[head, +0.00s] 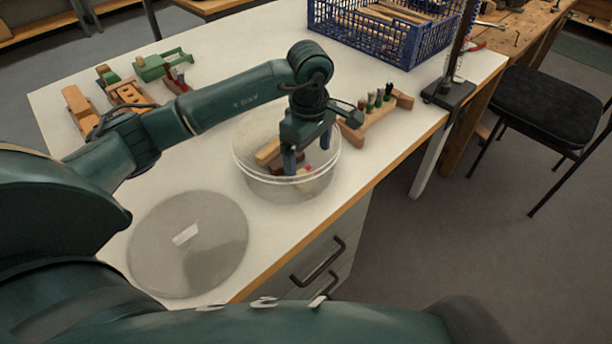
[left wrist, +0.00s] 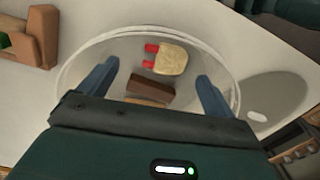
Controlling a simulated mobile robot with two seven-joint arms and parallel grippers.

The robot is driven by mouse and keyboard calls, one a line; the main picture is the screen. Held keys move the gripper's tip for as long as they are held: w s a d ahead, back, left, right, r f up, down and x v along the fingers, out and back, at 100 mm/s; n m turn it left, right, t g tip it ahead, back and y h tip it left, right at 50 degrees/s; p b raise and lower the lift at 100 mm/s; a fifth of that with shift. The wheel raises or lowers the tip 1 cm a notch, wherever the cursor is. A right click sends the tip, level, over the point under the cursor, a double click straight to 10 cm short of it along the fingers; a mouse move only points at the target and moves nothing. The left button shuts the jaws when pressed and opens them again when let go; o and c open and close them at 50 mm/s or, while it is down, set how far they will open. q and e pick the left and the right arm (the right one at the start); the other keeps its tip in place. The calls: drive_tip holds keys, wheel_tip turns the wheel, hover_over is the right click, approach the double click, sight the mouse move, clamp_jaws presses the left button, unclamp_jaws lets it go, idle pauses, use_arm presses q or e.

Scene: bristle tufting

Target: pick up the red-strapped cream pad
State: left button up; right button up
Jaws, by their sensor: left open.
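The cream pad (left wrist: 171,60) with red straps lies in the clear round tub (left wrist: 72,72), flat on the bottom as far as I can tell. In the head view only a small part of the pad (head: 306,176) shows beside my fingers. My left gripper (head: 303,166) is open and points down into the tub (head: 240,160). In the left wrist view its two blue fingers stand apart, with the pad beyond the tips and between their lines. A brown block (left wrist: 150,88) lies next to the pad, closer to the gripper. My right gripper is not in view.
A clear round lid (head: 215,245) lies on the white table left of the tub. A wooden rack (head: 378,122) with several small tools stands right of the tub. A blue crate (head: 360,38) is at the back, and wooden toys (head: 128,95) are at the left.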

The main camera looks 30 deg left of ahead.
sight(306, 170)
use_arm(q)
drive_tip(key=f, duration=0.4)
drive_tip(key=shift+s+a+f, duration=0.2)
drive_tip(key=shift+f, duration=0.15)
drive_tip(key=c, duration=1.2)
